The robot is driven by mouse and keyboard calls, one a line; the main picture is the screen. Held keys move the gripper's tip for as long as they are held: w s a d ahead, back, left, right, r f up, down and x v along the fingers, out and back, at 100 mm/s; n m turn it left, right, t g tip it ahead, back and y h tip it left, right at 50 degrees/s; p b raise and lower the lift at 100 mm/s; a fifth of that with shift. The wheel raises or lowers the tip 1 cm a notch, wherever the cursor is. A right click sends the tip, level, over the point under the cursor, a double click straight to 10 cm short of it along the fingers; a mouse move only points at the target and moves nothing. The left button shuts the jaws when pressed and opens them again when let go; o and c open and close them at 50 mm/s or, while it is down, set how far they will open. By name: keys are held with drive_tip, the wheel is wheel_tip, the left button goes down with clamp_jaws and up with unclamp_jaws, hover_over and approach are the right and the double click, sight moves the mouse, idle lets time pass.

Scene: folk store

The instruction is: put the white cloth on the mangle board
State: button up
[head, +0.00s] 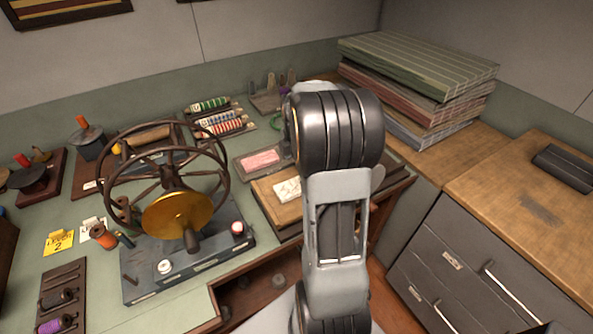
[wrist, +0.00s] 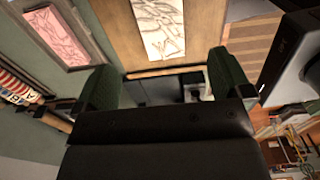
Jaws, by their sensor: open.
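A small white cloth (head: 287,189) with dark line markings lies flat on a light brown wooden board (head: 268,192) at the bench's right end, left of my arm. It also shows at the top of the wrist view (wrist: 158,25), on the same board (wrist: 117,22). This board may be the mangle board; I cannot tell for certain. My gripper (wrist: 165,83) is open, with its two dark green fingers apart and nothing between them. The cloth is beyond the fingertips. In the head view my arm hides the gripper and part of the board.
A large spoked wheel with a brass disc (head: 180,213) stands on the bench left of the board. A framed pink panel (head: 262,158) lies just behind the board. Stacked folded textiles (head: 420,75) sit behind right. The wooden counter (head: 500,190) on the right is mostly clear.

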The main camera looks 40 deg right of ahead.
drive_tip(key=s+a+r+m+t, duration=0.1)
drive_tip(key=s+a+r+m, duration=0.1)
drive_tip(key=s+a+m, duration=0.2)
drive_tip(key=s+a+r+m+t, duration=0.1)
drive_tip(key=s+a+r+m, duration=0.2)
drive_tip(key=a+m, duration=0.4)
drive_tip(key=s+a+r+m+t, duration=0.2)
drive_tip(key=s+a+m, duration=0.3)
drive_tip(key=a, duration=0.4)
drive_tip(key=shift+s+a+r, duration=0.15)
drive_tip(key=shift+a+r, duration=0.15)
drive_tip(key=shift+r, duration=0.05)
drive_tip(key=shift+d, duration=0.15)
